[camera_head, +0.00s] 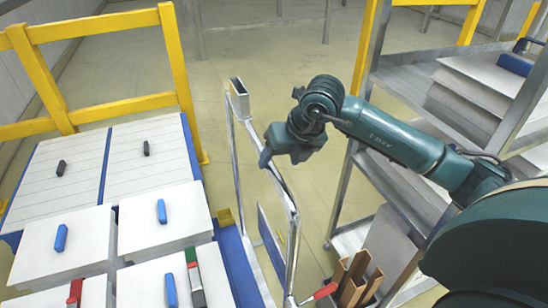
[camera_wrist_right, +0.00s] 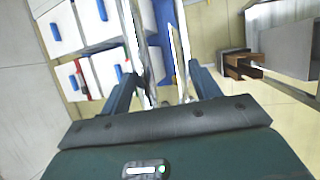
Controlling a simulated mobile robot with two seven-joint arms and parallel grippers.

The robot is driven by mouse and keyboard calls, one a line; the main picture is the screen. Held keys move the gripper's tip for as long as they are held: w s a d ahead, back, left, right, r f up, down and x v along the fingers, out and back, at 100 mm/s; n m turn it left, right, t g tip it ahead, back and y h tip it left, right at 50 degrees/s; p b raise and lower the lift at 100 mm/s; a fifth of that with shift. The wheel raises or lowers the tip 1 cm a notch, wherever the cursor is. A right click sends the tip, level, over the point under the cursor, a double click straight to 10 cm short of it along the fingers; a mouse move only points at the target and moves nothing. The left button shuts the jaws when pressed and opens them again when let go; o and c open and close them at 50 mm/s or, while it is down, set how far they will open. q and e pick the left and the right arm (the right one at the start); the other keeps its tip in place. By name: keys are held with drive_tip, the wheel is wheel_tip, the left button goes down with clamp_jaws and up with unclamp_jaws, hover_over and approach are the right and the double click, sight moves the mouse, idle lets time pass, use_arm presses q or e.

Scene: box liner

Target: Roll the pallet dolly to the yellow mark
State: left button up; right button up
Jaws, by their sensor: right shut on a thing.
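The pallet dolly shows as an upright metal handle frame (camera_head: 292,245) beside a blue deck (camera_head: 237,262). White boxes with blue handles (camera_head: 165,215) stand at the deck's left; I cannot tell which of them rest on it. My right gripper (camera_head: 267,158) reaches down to the top of the metal frame and is shut on it. In the right wrist view, metal bars (camera_wrist_right: 139,45) run between the fingers of my right gripper (camera_wrist_right: 163,80). I cannot make out a yellow floor mark. My left gripper is not in view.
A yellow guard rail (camera_head: 100,103) stands behind the boxes at left. A metal shelf rack (camera_head: 400,185) stands close at right, with brown channel pieces (camera_head: 357,280) low beside it.

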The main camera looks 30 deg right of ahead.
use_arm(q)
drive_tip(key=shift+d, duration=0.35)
use_arm(e)
drive_tip(key=shift+d, duration=0.85)
drive_tip(key=shift+a, duration=0.1)
use_arm(q)
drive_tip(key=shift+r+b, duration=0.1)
drive_tip(key=shift+b, duration=0.3)
use_arm(e)
drive_tip(key=v, duration=1.3)
